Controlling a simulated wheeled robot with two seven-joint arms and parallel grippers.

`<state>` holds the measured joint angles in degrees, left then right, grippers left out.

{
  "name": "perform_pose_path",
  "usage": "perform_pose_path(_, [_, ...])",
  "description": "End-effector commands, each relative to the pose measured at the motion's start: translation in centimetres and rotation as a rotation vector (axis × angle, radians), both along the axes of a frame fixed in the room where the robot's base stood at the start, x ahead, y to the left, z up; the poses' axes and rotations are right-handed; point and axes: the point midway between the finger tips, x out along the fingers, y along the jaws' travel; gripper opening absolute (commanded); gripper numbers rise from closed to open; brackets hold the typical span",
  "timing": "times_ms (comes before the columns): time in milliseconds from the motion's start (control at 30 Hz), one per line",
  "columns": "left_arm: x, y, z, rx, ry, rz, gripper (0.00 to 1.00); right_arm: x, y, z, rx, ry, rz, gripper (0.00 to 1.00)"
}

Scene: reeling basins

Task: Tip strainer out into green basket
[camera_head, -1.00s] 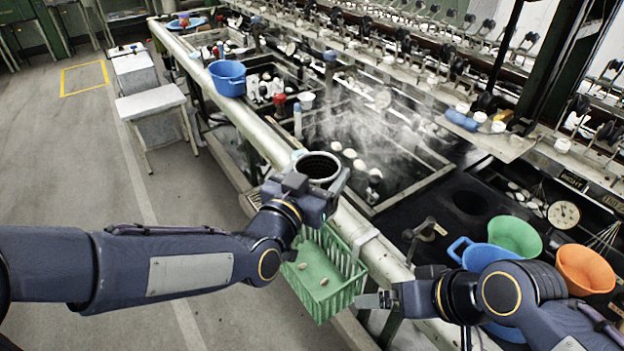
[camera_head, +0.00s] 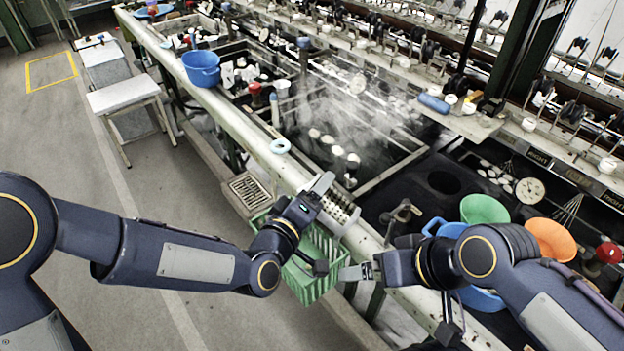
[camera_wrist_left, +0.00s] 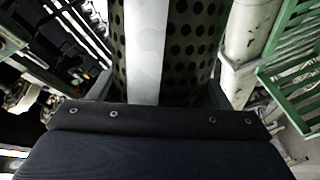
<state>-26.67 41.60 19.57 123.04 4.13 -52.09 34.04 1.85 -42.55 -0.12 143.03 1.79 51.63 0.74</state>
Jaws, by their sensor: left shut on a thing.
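The strainer (camera_head: 342,208), a perforated metal cylinder with a pale rim, is tilted in my left gripper (camera_head: 318,197). In the left wrist view its holed wall (camera_wrist_left: 190,45) stands between the jaws, with a pale strip along it. The strainer is above the beam, just up and right of the green basket (camera_head: 325,243). I cannot see into its mouth. The slatted basket is partly covered by my left wrist, hiding most of its inside. It also shows at the right of the left wrist view (camera_wrist_left: 290,45). My right gripper (camera_head: 352,272) is at the basket's right side; contact and jaw gap are unclear.
Blue, green (camera_head: 484,209) and orange (camera_head: 552,238) bowls crowd my right arm. A white stool (camera_head: 123,96) stands on open floor at left.

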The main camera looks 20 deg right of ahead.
Motion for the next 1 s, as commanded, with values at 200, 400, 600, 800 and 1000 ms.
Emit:
perform_pose_path(200, [0.0, 0.0, -1.5, -0.229, 0.267, 0.002, 0.44, 0.0, 0.0, 0.3, 0.000, -0.001, 0.000, 0.96])
perform_pose_path(400, [0.1, 0.1, -1.6, -0.370, 0.434, 0.002, 0.44, 0.0, 0.0, -1.5, 0.000, 0.000, 0.000, 0.96])
perform_pose_path(600, [0.2, 0.2, -1.6, -0.526, 0.621, 0.003, 0.44, 0.0, 0.0, -3.3, 0.000, 0.000, 0.000, 0.96])
perform_pose_path(800, [0.5, 0.4, -1.0, -0.707, 0.837, 0.002, 0.44, 0.0, 0.0, -4.9, 0.000, 0.000, 0.000, 0.96])
perform_pose_path(1000, [0.5, 0.4, -0.5, -0.819, 0.975, -0.001, 0.44, 0.0, 0.0, -5.7, 0.000, 0.000, 0.000, 0.96])
